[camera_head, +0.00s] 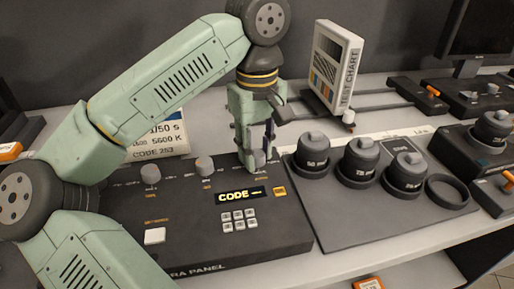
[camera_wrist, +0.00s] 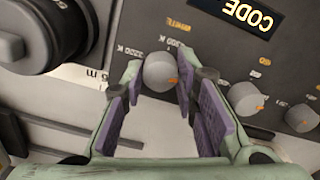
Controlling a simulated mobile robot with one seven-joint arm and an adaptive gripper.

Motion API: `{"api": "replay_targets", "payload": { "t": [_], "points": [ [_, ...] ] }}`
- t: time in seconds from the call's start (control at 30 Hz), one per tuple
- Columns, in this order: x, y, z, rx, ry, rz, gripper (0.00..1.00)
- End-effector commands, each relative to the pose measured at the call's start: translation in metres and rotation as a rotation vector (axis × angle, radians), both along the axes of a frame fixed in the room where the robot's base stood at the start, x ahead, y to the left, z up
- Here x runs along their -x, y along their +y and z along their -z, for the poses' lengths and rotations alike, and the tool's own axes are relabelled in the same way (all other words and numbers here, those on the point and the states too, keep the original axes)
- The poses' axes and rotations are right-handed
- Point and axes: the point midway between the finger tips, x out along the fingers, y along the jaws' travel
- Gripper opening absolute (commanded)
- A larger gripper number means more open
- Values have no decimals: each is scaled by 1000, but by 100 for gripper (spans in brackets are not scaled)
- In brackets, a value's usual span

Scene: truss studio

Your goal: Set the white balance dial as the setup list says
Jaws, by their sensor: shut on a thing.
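The panel (camera_head: 200,235) carries three grey dials along its back edge. My gripper (camera_head: 257,152) points down over the right-hand dial (camera_head: 259,160), the white balance dial, and its fingers are shut on it. In the wrist view the dial (camera_wrist: 160,72) sits between the fingertips, its orange pointer mark toward the lower right of that picture. Kelvin labels stand around it upside down, only partly legible. The setup list (camera_head: 160,141) stands behind the panel, partly hidden by my arm; it reads 1/50 s, 5600 K, CODE 253.
The other dials (camera_head: 205,166) and (camera_head: 150,174) are left of my gripper. The panel has a CODE display (camera_head: 239,196), a keypad (camera_head: 238,220) and a white button (camera_head: 154,236). Several lenses (camera_head: 311,154) stand on a mat at the right. A test chart (camera_head: 337,68) stands behind.

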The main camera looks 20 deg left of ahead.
Motion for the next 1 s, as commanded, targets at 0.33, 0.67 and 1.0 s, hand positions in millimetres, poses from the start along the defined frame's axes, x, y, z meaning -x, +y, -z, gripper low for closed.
{"api": "replay_targets", "payload": {
  "t": [0.33,0.67,1.0],
  "points": [
    [1,0,0,-1,3,1,31],
    [0,0,0,0,1,0,48],
    [0,1,-11,-1,0,-2,48]
  ]
}}
